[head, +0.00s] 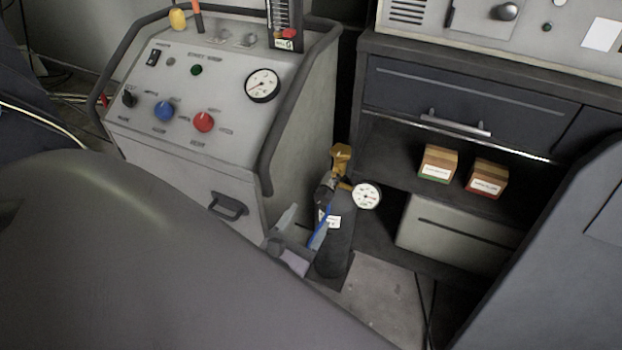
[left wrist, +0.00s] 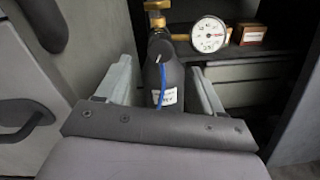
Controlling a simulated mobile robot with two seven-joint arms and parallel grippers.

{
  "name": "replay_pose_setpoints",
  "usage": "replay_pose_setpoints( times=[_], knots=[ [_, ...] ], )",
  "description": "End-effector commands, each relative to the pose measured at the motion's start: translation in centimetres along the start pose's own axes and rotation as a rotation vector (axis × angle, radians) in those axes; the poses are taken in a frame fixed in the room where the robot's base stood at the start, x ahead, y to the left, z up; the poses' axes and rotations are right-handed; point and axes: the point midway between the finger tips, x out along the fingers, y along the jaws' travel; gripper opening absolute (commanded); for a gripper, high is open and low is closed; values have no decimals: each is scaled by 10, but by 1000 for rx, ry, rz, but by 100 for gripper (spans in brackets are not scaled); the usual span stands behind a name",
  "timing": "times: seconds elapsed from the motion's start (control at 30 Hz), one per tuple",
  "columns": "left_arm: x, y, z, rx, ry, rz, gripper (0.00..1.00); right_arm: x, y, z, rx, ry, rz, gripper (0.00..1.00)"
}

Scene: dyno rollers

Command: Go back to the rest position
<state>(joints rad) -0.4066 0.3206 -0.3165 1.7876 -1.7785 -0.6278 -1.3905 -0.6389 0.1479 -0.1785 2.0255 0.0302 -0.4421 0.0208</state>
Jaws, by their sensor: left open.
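My left gripper (head: 303,232) is open, low in front of a dark gas cylinder (head: 338,240) with a brass valve (head: 342,158), a white round gauge (head: 367,196) and a blue strip. In the left wrist view, the two grey fingers (left wrist: 162,82) stand apart on either side of the cylinder (left wrist: 170,76). I cannot tell whether they touch it. The cylinder stands upright on the floor. My large grey left arm covers the lower left of the head view and hides part of the gripper. My right gripper is in neither view.
A grey control console (head: 225,100) with knobs and a gauge stands left of the cylinder. A dark cabinet (head: 480,95) with a drawer and two small boxes (head: 437,163) on its shelf stands right. A dark panel (head: 565,245) closes the right side. Bare floor (head: 385,300) shows between.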

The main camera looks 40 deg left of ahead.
Motion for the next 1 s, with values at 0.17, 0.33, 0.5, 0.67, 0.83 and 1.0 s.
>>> replay_pose_setpoints(
  times=[0.17, 0.33, 0.5, 0.67, 0.83, 1.0],
  knots=[
    [-3, 0, 0, 0, 0, 0, 67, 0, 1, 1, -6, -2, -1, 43],
    [-3, 0, 0, 0, 0, -1, 67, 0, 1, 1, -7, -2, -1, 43],
    [-2, 0, 0, 0, 0, -1, 67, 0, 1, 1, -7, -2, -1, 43],
    [-3, 1, -1, -38, 16, 1, 67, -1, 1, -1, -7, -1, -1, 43],
    [-11, 3, -8, -341, 134, 19, 67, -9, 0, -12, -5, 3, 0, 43],
    [-30, -1, -21, -868, 319, 88, 67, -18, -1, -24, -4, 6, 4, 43]
  ],
)
